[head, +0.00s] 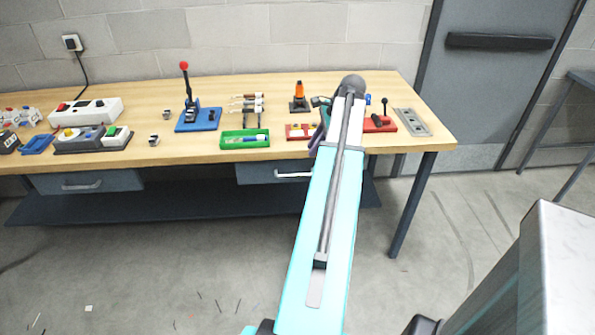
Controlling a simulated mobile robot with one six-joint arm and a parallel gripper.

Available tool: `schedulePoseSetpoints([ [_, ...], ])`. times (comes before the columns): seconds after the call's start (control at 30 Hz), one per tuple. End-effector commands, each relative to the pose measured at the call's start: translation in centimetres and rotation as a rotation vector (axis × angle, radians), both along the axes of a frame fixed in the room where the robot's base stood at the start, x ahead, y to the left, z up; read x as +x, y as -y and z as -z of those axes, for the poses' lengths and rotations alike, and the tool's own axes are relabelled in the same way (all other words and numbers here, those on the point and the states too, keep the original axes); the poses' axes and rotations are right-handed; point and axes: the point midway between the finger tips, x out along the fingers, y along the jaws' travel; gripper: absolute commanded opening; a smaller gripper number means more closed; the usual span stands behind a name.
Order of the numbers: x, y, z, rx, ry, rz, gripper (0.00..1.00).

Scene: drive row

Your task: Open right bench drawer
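The wooden bench (350,85) stands against the wall with two drawers under its top. The right bench drawer (258,174) has a dark grey-blue front and a pale bar handle (293,175). The left bench drawer (110,181) also looks shut. My arm reaches up across the picture over the right part of the bench. My gripper's fingertips are hidden behind the arm, so I cannot tell whether it is open or what it touches.
A green tray (245,146), a blue lever fixture (198,126), a red fixture (380,125) and a grey plate (412,121) lie on the bench. A shelf (160,210) runs below the drawers. A grey cabinet (555,260) stands front right. The floor before the bench is mostly clear.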

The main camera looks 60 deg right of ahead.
Motion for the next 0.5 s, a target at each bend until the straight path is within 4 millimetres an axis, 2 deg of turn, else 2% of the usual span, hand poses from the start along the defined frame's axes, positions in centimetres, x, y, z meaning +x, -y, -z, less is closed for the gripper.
schedulePoseSetpoints([
  [0.27,0.7,-0.2,1.5,0.0,-0.001,-0.001,0.18],
  [0.5,1.8,-0.4,4.1,0.002,0.0,-0.001,0.18],
])
